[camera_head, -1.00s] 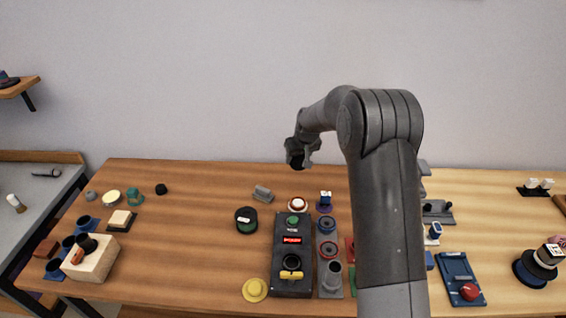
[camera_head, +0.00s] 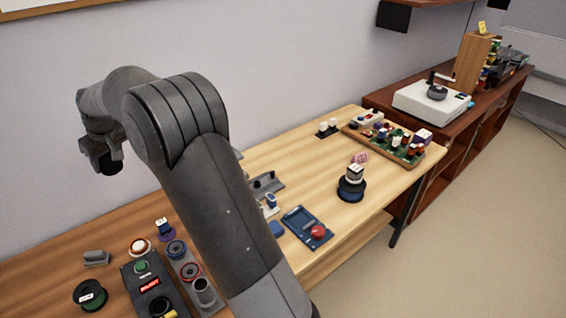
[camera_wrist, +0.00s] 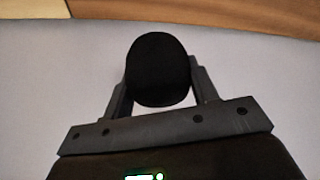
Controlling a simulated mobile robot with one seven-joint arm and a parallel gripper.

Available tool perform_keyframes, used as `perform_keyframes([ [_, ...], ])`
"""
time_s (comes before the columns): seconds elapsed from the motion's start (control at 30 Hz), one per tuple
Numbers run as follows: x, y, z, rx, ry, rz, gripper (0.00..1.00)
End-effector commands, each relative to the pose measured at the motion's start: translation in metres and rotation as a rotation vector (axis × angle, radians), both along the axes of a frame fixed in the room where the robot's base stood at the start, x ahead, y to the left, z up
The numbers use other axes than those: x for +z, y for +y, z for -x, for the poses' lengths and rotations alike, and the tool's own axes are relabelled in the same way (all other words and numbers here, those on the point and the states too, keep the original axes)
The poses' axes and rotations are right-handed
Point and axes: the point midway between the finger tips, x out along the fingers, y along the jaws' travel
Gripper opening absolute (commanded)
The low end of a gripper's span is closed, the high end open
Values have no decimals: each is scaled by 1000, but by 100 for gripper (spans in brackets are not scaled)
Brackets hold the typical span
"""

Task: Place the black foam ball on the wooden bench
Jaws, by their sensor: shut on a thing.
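My gripper (camera_wrist: 160,85) is shut on the black foam ball (camera_wrist: 157,68), which sits between the two fingers in the wrist view. In the head view my gripper (camera_head: 107,163) is raised at the left, in front of the grey wall and above the bench; the dark ball there is hard to tell from the fingers. The wooden bench (camera_head: 268,160) runs from the lower left to the middle right, its right part paler. Part of it is hidden behind my arm.
A black control box (camera_head: 146,284), a dark spool (camera_head: 90,296) and a blue tray (camera_head: 308,226) stand on the bench. A stacked spool (camera_head: 351,186) and a crowded tray (camera_head: 385,141) are farther right. A dark brown cabinet (camera_head: 450,125) bears a white machine (camera_head: 432,99). Bare wood shows between them.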

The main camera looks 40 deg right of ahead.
Motion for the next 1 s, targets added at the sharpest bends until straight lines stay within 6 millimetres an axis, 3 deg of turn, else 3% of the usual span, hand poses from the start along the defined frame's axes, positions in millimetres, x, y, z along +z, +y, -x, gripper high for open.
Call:
perform_keyframes([
  [0.23, 51, 0, -1, 0, -3, 0, 32],
  [0.57, 44, -75, -4, -184, 16, 6, 32],
  [0.77, 41, -157, 1, -387, 27, 10, 32],
  [1.0, 38, -284, 30, -712, 38, 11, 32],
])
